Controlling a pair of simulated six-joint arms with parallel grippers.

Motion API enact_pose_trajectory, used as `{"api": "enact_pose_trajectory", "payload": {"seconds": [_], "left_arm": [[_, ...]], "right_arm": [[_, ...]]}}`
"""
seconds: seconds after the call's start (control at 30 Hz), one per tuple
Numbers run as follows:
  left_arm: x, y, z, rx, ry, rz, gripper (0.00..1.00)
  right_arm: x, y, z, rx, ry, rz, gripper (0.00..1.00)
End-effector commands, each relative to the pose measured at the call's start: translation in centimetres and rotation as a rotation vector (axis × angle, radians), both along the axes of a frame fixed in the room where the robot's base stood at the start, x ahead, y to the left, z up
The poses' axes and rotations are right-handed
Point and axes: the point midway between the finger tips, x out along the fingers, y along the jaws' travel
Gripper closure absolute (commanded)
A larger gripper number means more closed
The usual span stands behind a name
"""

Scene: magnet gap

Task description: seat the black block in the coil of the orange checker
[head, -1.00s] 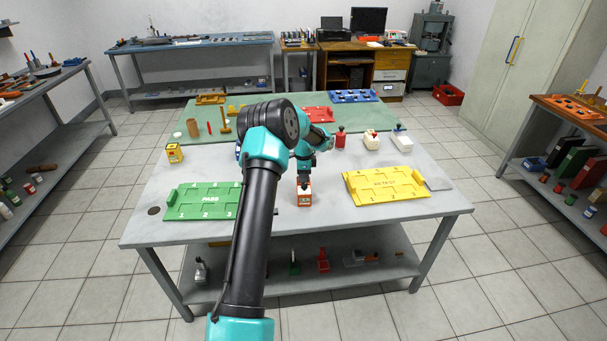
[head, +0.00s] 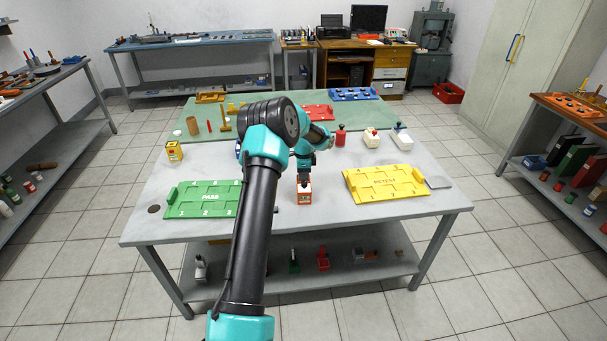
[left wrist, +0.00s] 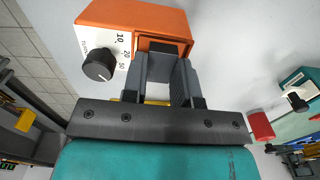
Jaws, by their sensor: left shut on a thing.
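The orange checker (head: 304,197) stands on the grey table between the green and yellow trays. In the left wrist view the checker (left wrist: 130,16) fills the upper part, with a white dial face and black knob on its left. My left gripper (head: 304,178) points down at the checker's top. In the left wrist view its fingers (left wrist: 168,72) are shut on a dark block (left wrist: 160,66), at the checker's opening. The block is mostly hidden between the fingers, and I cannot tell how deep it sits. My right gripper is not in view.
A green PASS tray (head: 190,208) lies left and a yellow tray (head: 388,198) right of the checker. Bare tabletop lies in front.

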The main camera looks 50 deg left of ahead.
Motion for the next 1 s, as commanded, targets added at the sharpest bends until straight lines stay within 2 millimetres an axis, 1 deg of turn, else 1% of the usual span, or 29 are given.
{"api": "enact_pose_trajectory", "payload": {"seconds": [0.23, 0.27, 0.5, 0.57, 0.7, 0.73, 1.0], "left_arm": [[-0.01, 0.01, -0.17, 0.0, 0.0, 0.0, 0.94], [-0.01, 0.01, -0.16, 0.0, 0.0, 0.0, 0.71], [-0.01, 0.01, -0.16, 0.0, 0.0, 0.0, 0.48], [-0.01, 0.01, -0.15, 0.0, 0.0, 0.0, 0.43], [-0.01, 0.01, -0.15, 0.0, 0.0, 0.0, 0.43], [-0.01, 0.0, -0.16, 0.0, 0.0, 0.0, 0.45], [-0.01, 0.0, -0.16, 0.0, 0.0, 0.0, 0.71]], "right_arm": [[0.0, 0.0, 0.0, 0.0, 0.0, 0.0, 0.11], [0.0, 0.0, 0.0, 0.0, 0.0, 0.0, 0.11], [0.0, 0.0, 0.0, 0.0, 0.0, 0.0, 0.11], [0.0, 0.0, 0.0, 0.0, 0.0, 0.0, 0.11], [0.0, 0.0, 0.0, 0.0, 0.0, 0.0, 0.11], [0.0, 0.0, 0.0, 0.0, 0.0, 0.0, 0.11], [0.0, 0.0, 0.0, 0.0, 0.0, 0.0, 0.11]]}}
